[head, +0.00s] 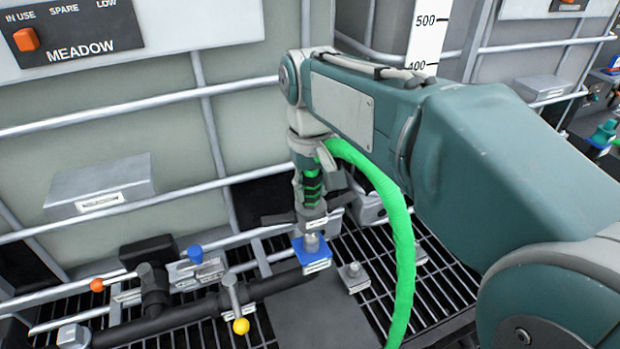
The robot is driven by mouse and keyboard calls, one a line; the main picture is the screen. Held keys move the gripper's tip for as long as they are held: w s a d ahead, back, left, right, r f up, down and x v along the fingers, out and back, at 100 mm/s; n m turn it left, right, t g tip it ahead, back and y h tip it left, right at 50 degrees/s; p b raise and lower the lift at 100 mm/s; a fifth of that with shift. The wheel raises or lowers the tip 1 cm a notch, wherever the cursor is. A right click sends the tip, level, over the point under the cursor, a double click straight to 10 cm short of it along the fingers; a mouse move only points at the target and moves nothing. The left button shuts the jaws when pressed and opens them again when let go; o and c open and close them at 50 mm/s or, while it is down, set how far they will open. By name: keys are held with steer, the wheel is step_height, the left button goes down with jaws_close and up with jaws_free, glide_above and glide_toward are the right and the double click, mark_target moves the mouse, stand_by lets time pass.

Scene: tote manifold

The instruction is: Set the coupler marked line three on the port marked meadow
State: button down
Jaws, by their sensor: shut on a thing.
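My gripper (311,185) points down at the centre of the head view and is shut on a coupler (314,213). The coupler is grey with dark side arms and a small white label, too small to read. A bright green hose (402,235) loops from beside my gripper down to the right. Directly below is a metal port stub (311,243) on a blue block (315,262) with an unreadable label. The coupler is upright over this stub; I cannot tell whether they touch. The MEADOW sign (80,52) is on the tote at upper left.
Another port with a grey block (354,278) stands just right of the blue one. Black pipework has a yellow-knobbed valve (240,325), a blue knob (195,254) and an orange knob (96,285). A flat dark plate (320,318) lies in front on the grating.

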steer(key=shift+f, duration=3.55)
steer(key=shift+c, duration=1.5)
jaws_free()
step_height(320, 180, up, 12)
steer(key=shift+f, duration=0.1)
